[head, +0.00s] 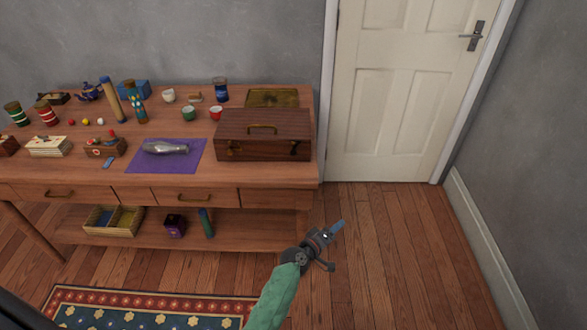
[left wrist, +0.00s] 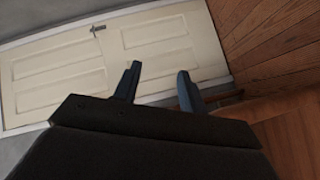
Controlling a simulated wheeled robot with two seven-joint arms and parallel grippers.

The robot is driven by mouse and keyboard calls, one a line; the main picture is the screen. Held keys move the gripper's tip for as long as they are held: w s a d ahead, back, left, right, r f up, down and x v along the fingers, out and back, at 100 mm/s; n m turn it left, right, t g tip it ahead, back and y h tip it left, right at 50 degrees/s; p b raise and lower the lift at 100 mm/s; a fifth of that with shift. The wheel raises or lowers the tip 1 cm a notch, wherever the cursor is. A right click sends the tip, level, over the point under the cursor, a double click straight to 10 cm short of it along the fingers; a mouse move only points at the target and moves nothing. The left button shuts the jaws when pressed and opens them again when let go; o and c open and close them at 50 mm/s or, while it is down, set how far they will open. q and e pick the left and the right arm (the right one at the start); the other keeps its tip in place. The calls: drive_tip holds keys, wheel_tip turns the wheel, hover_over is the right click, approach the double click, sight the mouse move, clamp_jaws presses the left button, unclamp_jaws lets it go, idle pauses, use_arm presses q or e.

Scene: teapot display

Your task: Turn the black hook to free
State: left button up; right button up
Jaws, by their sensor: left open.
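A brown wooden case (head: 262,128) with a brass handle stands at the right end of the table. Small dark fittings show on its front near both ends; I cannot tell whether either is the black hook. My left gripper (head: 337,229) is in front of and to the right of the table, over the floor, well apart from the case. In the left wrist view its two blue fingers (left wrist: 158,74) are spread with nothing between them. The case cannot be made out clearly in the left wrist view. My right gripper is out of view.
Floor (head: 390,240) there is clear.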

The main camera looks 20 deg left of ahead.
sight(293, 154)
use_arm(q)
drive_tip(key=w+a+r+n+t+y+b, duration=0.1)
drive_tip(key=w+a+r+n+t+y, duration=0.2)
drive_tip(key=r+n, duration=0.5)
drive_tip(key=w+a+r+n+t+y+b, duration=0.15)
drive_tip(key=a+r+n+t, duration=0.35)
drive_tip(key=r, duration=0.5)
drive_tip(key=s+a+n+g+y, duration=0.2)
drive_tip(key=a+n+g+y, duration=0.45)
drive_tip(key=n, duration=1.15)
drive_tip(key=shift+t+y, duration=0.6)
drive_tip(key=shift+t, duration=0.25)
drive_tip(key=x, duration=0.4)
drive_tip(key=p+x, duration=0.1)
drive_tip(key=x, duration=0.1)
drive_tip(key=shift+w+a+r, duration=0.2)
drive_tip(key=shift+a+r, duration=0.1)
drive_tip(key=shift+r, duration=0.05)
drive_tip(key=shift+w+a+f, duration=0.1)
drive_tip(key=shift+w+a, duration=0.1)
drive_tip(key=shift+w, duration=0.5)
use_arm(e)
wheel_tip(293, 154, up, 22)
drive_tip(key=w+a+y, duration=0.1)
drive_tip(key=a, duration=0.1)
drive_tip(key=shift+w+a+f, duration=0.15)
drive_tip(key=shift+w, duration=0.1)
use_arm(q)
drive_tip(key=shift+c, duration=0.2)
clamp_jaws()
